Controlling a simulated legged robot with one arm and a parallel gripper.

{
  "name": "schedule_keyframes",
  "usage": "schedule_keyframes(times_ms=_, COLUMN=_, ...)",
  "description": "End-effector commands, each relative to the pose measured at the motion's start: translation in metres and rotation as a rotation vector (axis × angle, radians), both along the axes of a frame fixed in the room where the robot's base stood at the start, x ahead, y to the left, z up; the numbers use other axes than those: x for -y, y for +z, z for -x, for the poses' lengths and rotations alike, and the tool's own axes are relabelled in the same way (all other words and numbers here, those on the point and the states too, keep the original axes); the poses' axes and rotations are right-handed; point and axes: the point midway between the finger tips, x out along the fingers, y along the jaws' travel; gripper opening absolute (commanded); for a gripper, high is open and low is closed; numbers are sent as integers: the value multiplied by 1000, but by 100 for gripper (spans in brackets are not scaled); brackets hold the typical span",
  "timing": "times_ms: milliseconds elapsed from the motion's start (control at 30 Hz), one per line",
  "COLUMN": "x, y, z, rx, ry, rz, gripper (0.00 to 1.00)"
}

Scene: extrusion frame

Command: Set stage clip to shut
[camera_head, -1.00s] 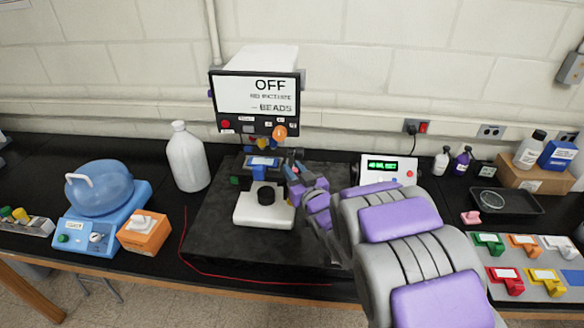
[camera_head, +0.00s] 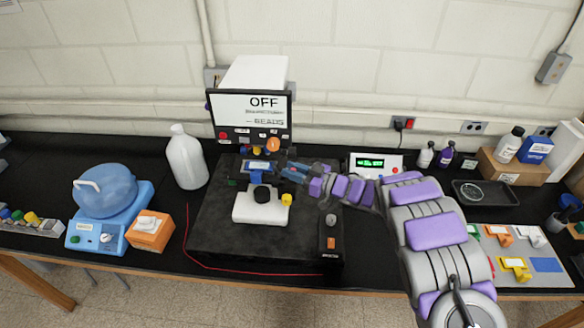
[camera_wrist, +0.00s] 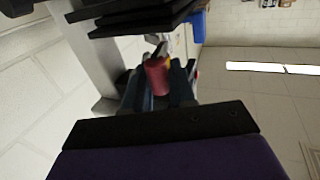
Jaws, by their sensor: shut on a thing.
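The microscope has a white base (camera_head: 262,208), a blue piece at its stage (camera_head: 257,165) and a screen (camera_head: 250,108) reading OFF. My gripper (camera_head: 286,171) reaches in from the right at stage height, beside the blue piece. In the wrist view my gripper's two dark blue fingers (camera_wrist: 158,88) are shut on a red cylindrical piece (camera_wrist: 157,76). A bit of yellow and a grey metal part show just beyond it. I cannot tell for sure whether the red piece is the stage clip's handle, nor the clip's position. The head view hides the red piece behind my fingers.
A yellow knob (camera_head: 286,199) is at the base's right. A small dark switch box (camera_head: 329,232) sits on the black slab's right. A white bottle (camera_head: 185,158) stands left, a meter with a green display (camera_head: 374,164) right. A red cable (camera_head: 240,271) runs along the front.

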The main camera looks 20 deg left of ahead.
Motion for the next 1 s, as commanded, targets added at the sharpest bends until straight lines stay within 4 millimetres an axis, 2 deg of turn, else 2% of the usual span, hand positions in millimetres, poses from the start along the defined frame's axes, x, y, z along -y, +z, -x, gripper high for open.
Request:
schedule_keyframes(times_ms=500, x=-1, y=0, z=-8, rx=4, ry=169, rz=-2, gripper=0)
schedule_keyframes(times_ms=1000, x=-1, y=0, z=-9, rx=1, ry=203, rz=0, gripper=0)
